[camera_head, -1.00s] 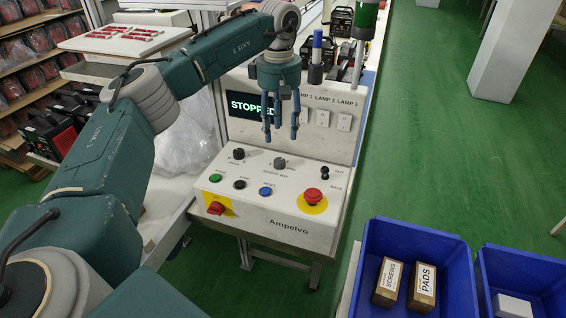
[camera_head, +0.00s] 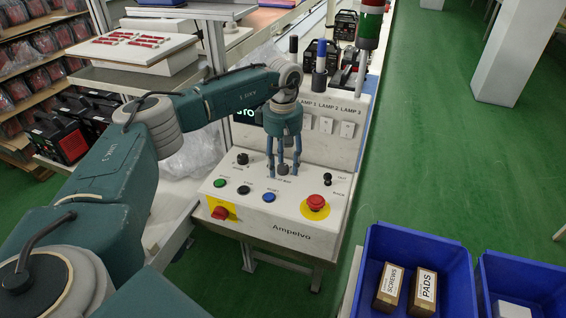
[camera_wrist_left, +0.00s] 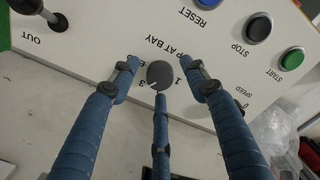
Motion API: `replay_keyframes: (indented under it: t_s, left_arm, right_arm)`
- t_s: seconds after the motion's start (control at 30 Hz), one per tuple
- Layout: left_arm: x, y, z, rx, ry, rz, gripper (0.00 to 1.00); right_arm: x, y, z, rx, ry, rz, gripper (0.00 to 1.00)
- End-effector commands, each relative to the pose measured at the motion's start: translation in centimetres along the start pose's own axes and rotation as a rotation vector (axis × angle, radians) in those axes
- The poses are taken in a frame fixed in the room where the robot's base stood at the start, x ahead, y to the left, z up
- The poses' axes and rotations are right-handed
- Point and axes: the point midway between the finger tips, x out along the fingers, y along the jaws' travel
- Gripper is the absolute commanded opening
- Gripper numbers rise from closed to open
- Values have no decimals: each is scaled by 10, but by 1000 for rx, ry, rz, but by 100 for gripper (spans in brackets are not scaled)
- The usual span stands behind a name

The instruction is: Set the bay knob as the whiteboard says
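The grey bay knob (camera_head: 283,169) is on the sloped top of the white Ampelvo control panel (camera_head: 250,214). It also shows in the left wrist view (camera_wrist_left: 160,74), under upside-down lettering ending in "AT BAY". A 1 and a 3 are printed on either side of it; one blue finger covers the spot between them. A thin pale mark shows on its side toward the 3, but its exact setting is hard to tell. My left gripper (camera_head: 284,164) points down over the knob, its fingers spread around it with gaps. My right gripper and the whiteboard are out of view.
Close by are the green start button (camera_head: 219,183), black stop button (camera_head: 244,190), blue reset button (camera_head: 269,197), speed knob (camera_head: 242,158), red emergency button (camera_head: 315,203) and a small black lever (camera_head: 327,180). A blue bin (camera_head: 418,238) stands at the lower right.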

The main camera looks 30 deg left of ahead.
Motion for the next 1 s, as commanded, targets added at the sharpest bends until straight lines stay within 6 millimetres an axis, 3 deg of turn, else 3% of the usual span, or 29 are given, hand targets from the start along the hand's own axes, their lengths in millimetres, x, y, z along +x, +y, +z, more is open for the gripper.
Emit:
replay_keyframes:
  t_s: [0.03, 0.2, 0.63, 1.0]
  left_arm:
    - [0, 0, 0, 0, 0, 0, 34]
    - [0, 0, 0, 0, 0, 0, 1]
    - [-1, 0, 0, -73, 0, 0, 1]
    - [-2, 1, 0, -365, -1, 1, 1]
  right_arm:
    - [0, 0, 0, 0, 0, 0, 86]
    - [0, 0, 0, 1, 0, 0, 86]
    - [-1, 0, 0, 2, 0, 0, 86]
    - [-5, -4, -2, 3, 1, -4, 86]
